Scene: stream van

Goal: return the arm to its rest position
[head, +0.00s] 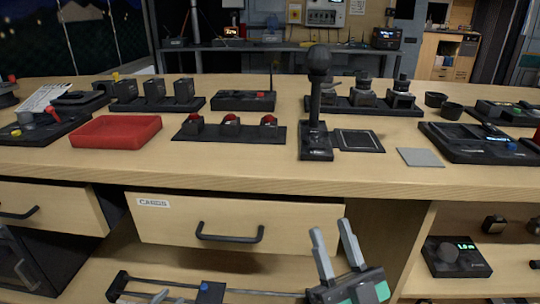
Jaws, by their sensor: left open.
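My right gripper (333,230) is at the lower middle of the head view. Its two grey fingers point up, spread apart with nothing between them, in front of the drawer fronts and below the tabletop edge. My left gripper (150,297) shows only as grey fingertips at the bottom edge, left of the middle; the rest of it is cut off. No held object shows at either gripper. Most of both arms is out of view.
The wooden desk (250,170) carries a red tray (116,131), button boxes (229,131) and an upright microphone (318,90). A dark knob device (456,258) sits on the right shelf.

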